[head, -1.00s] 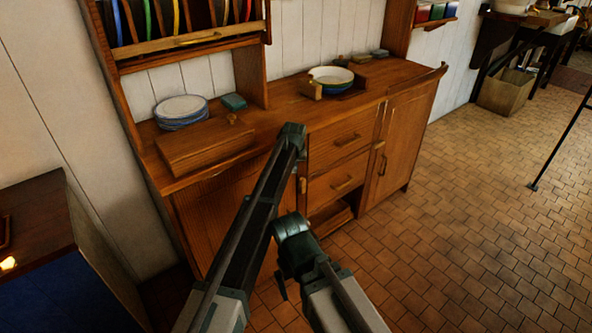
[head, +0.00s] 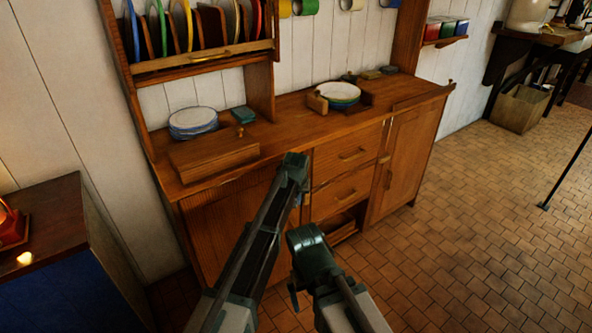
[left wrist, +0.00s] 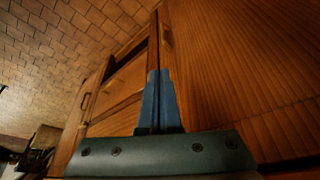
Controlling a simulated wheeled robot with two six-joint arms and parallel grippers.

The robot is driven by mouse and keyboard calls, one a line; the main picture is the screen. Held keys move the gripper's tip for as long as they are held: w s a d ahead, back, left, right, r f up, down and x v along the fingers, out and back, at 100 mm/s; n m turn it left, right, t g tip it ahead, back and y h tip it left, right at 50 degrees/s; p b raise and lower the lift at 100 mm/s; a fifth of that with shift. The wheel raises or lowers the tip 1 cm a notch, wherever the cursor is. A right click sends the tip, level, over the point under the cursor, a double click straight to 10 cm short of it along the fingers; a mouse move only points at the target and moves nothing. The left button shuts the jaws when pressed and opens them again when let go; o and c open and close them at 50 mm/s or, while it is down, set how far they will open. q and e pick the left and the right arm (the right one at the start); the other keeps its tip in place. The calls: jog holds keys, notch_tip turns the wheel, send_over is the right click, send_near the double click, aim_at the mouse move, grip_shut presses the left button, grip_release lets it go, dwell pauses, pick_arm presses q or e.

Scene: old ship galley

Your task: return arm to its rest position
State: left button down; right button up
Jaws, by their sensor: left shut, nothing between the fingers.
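My left gripper (left wrist: 158,103) shows in the left wrist view with its two blue-grey fingers together and nothing between them. It points toward the wooden front of a sideboard (left wrist: 230,75), close by; I cannot tell whether it touches. In the head view my left arm (head: 262,225) reaches up from the bottom in front of the sideboard (head: 225,225), and its gripper cannot be made out. My right arm (head: 308,250) is bent lower down beside it, and its gripper is not visible.
The sideboard top holds a plate stack (head: 193,122), a wooden box (head: 215,157) and a bowl in a wooden holder (head: 338,94). A dark-topped cabinet (head: 45,225) stands at the left. Tiled floor (head: 480,200) is open at the right, with a thin black post (head: 565,170).

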pick_arm(q)
jog(key=s+a+f+g, duration=0.1)
jog(key=s+a+g, duration=0.1)
jog(key=s+a, duration=1.05)
jog(key=s+a+f+g, duration=0.1)
jog(key=s+a, duration=0.7)
jog(key=s, duration=1)
jog(key=s+d+m+g+y, duration=0.1)
jog(key=s+d+m, duration=0.3)
jog(key=d, duration=0.7)
notch_tip(320, 180, up, 13)
jog(key=n+p, duration=0.1)
jog(key=p, duration=1.1)
jog(key=shift+s, duration=0.45)
pick_arm(e)
notch_tip(320, 180, up, 12)
jog(key=shift+r, duration=0.15)
